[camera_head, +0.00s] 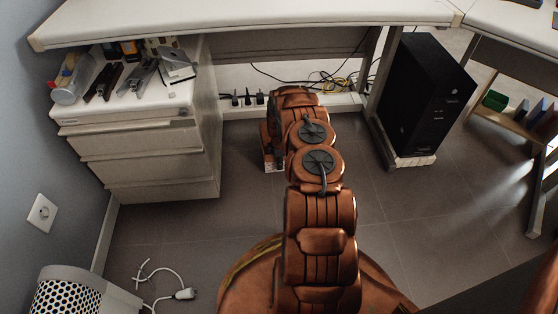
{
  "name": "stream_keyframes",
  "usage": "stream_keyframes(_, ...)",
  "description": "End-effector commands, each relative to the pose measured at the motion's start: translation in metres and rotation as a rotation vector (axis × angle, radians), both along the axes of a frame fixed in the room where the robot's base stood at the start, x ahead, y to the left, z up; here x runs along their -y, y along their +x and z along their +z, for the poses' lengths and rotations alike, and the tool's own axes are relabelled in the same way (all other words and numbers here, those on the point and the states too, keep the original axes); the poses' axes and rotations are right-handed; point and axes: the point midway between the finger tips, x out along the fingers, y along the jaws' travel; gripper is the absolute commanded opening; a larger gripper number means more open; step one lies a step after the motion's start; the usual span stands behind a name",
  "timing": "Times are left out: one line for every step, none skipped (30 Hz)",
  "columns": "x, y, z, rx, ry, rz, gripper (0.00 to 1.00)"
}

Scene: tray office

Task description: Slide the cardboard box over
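I see no cardboard box in the head view. My copper-coloured arm reaches forward from the bottom middle to below the desk and covers part of the floor. What looks like the end of my arm, with my gripper (273,161), points down at the far left side of the arm, just above or at the floor. It is small and partly hidden by my arm links, so I cannot tell whether it is open or shut, or whether it touches anything.
A white drawer cabinet (148,160) with clutter on top stands left under the desk (240,18). A black computer tower (424,105) stands right, with cables (325,82) at the back. A perforated bin (68,298) and a white cord (183,294) lie front left. Floor between is clear.

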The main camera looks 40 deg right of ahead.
Motion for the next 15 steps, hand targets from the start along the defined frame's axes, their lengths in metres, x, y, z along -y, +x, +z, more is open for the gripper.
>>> stream_keyframes(0.0002, 0.0001, 0.0005, 0.000, 0.000, 0.000, 0.33)
stream_keyframes(0.0002, 0.0001, 0.0007, 0.000, 0.000, 0.000, 0.33)
stream_keyframes(0.0002, 0.0001, 0.0008, 0.001, -0.001, 0.000, 0.33)
stream_keyframes(0.0003, 0.0002, 0.0009, 0.001, -0.001, 0.000, 0.33)
stream_keyframes(0.0003, 0.0002, 0.0009, 0.001, -0.001, 0.000, 0.32)
stream_keyframes(0.0003, 0.0002, 0.0009, 0.001, -0.001, 0.000, 0.28)
stream_keyframes(0.0003, 0.0003, 0.0009, 0.001, -0.001, 0.000, 0.25)
stream_keyframes(0.0003, 0.0003, 0.0009, 0.001, -0.001, 0.000, 0.22)
stream_keyframes(0.0003, 0.0003, 0.0009, 0.001, -0.001, 0.000, 0.18)
stream_keyframes(0.0003, 0.0003, 0.0009, 0.001, -0.001, 0.000, 0.15)
stream_keyframes(0.0003, 0.0003, 0.0009, 0.001, -0.001, 0.000, 0.11)
stream_keyframes(0.0004, 0.0004, 0.0010, 0.001, -0.001, 0.000, 0.07)
stream_keyframes(0.0004, 0.0004, 0.0010, 0.001, -0.001, 0.000, 0.04)
stream_keyframes(0.0004, 0.0004, 0.0010, 0.001, -0.001, 0.000, 0.01)
stream_keyframes(0.0004, 0.0004, 0.0010, 0.001, -0.001, 0.000, 0.00)
